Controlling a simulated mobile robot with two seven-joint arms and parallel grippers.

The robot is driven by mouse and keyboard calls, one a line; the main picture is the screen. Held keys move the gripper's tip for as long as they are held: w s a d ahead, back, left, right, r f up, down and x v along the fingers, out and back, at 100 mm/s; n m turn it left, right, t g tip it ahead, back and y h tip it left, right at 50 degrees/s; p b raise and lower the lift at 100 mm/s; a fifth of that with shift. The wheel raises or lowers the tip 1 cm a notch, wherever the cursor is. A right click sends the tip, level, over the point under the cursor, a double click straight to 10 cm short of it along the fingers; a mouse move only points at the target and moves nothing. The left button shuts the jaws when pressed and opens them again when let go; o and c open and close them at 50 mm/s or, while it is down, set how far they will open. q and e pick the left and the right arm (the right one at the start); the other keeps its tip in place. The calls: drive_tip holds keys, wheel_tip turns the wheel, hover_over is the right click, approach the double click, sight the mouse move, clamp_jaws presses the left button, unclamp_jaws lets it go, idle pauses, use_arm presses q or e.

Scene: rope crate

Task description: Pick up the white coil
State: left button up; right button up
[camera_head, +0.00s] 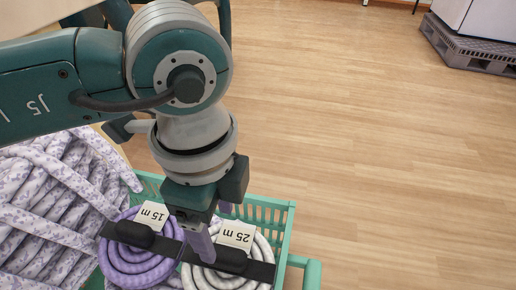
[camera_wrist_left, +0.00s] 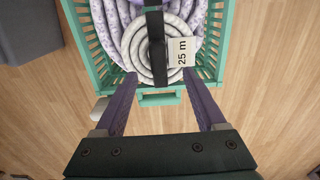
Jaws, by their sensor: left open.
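The white coil (camera_head: 262,250) lies in the green crate (camera_head: 283,214), with a black strap across it and a 25 m tag. In the left wrist view the white coil (camera_wrist_left: 132,50) is ahead of the fingertips, in the crate (camera_wrist_left: 222,45). My left gripper (camera_head: 208,250) is above the crate, over the coil's left side in the head view, and hides part of it. In the wrist view my left gripper (camera_wrist_left: 163,82) is open and empty, its purple fingers apart near the crate's edge. My right gripper is not in view.
A purple coil (camera_head: 135,266) with a 15 m tag lies left of the white coil. A large pile of speckled rope (camera_head: 50,205) is at the left. A grey pallet (camera_head: 470,50) stands at the far right. The wooden floor to the right is clear.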

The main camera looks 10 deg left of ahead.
sight(225, 253)
use_arm(q)
drive_tip(key=f+b, duration=0.1)
drive_tip(key=f, duration=0.1)
drive_tip(key=s+f+b, duration=0.1)
drive_tip(key=f, duration=0.1)
drive_tip(key=shift+f, duration=0.1)
drive_tip(key=shift+w+d+f+b, duration=0.1)
drive_tip(key=shift+w+f+b, duration=0.1)
drive_tip(key=shift+f+b, duration=0.5)
wheel_tip(225, 253, down, 4)
drive_tip(key=b, duration=0.4)
drive_tip(key=shift+w+d+r, duration=0.1)
drive_tip(key=shift+r, duration=0.15)
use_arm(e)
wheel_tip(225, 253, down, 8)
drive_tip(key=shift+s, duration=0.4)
use_arm(q)
drive_tip(key=shift+c, duration=0.4)
clamp_jaws()
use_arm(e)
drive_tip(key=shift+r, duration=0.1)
